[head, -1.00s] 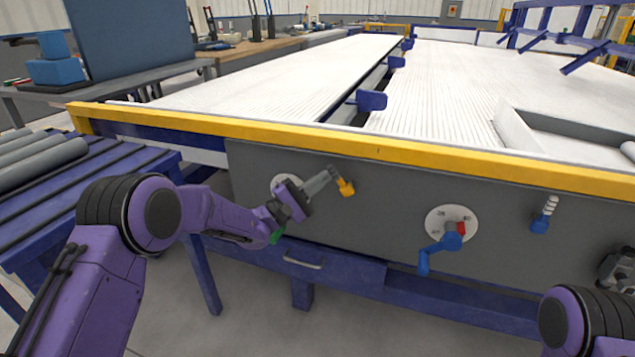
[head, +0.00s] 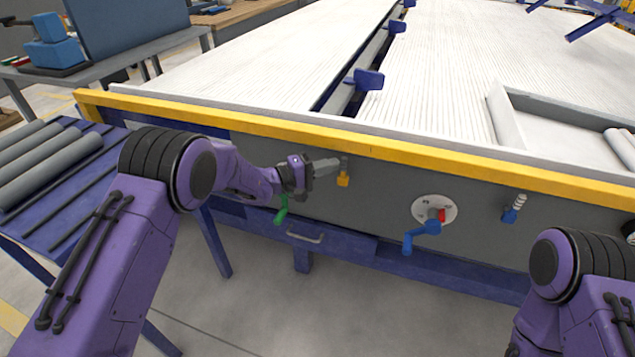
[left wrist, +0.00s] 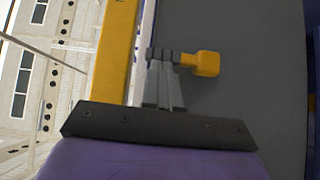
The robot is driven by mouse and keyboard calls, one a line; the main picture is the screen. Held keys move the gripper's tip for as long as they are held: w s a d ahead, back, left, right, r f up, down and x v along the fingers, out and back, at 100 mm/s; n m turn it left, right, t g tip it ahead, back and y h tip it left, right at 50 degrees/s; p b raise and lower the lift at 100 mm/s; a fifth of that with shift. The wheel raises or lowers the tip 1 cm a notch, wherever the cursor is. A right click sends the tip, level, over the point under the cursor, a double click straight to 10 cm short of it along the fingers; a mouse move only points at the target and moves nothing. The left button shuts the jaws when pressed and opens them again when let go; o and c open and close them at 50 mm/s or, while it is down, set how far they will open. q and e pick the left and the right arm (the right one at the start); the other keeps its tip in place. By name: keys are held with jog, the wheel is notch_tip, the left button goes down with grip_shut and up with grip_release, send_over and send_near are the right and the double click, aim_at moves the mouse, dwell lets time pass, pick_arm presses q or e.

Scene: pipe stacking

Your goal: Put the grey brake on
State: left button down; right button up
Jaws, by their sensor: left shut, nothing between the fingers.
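No lever in view has an all-grey handle. A lever with a yellow knob (head: 343,178) and a short grey and dark shaft sits on the grey panel, just below the yellow rail. It hangs about straight down in the head view. My left gripper (head: 336,163) is shut and empty, its fingertips at the top of this lever's shaft. In the left wrist view the yellow knob (left wrist: 207,64) sticks out to the right of the left gripper (left wrist: 163,65). The fingertips overlap the dark shaft; contact is unclear. A second lever with a blue knob (head: 510,215) is farther right. My right gripper is not visible.
A white dial (head: 422,205) with a blue crank (head: 420,238) sits between the levers. A green crank handle (head: 282,210) hangs below my left gripper. The yellow rail (head: 430,155) runs above the panel. Grey pipes (head: 45,170) lie on a blue rack at left.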

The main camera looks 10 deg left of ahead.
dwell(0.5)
pick_arm(q)
jog(key=w+a+p+v, duration=0.1)
jog(key=w+v, duration=0.1)
jog(key=v, duration=1.1)
jog(key=shift+a, duration=0.3)
jog(key=shift+w+f, duration=0.1)
